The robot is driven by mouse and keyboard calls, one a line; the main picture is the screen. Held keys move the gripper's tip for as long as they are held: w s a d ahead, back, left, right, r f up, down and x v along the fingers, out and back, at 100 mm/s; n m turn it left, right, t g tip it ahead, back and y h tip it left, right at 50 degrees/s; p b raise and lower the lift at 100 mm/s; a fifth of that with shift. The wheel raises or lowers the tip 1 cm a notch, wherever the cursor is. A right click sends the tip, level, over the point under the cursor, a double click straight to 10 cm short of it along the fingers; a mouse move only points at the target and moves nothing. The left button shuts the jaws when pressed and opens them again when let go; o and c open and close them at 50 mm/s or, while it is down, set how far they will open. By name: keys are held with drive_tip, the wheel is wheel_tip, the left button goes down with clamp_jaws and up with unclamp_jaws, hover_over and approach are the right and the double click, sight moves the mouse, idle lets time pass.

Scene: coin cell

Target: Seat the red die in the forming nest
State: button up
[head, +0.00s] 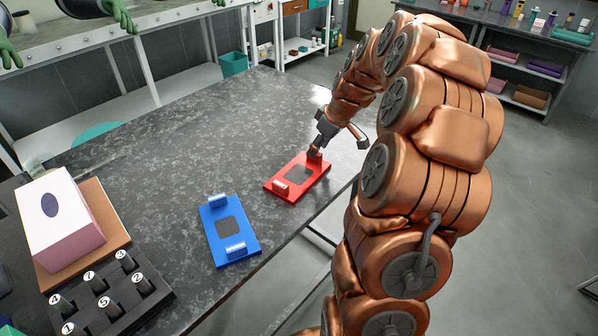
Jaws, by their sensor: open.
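The red die (308,183) looks like a flat red plate with a dark grey square in its middle, and it lies on the dark stone-look table. A small raised red block (281,188) with a pale label stands at its near left end. My gripper (316,152) is open and points down at the plate's far right end, partly hiding that end. I cannot tell whether the fingers touch it or stand around a raised block there. I cannot make out the forming nest with certainty in this view.
A similar blue plate (214,247) with two raised blocks lies to the left of the red one. A black rack (99,305) of numbered pieces and a white-and-pink box (63,215) stand at the left. The table's back and middle are clear.

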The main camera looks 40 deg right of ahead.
drive_tip(key=shift+x, duration=1.05)
drive_tip(key=shift+c, duration=0.2)
clamp_jaws()
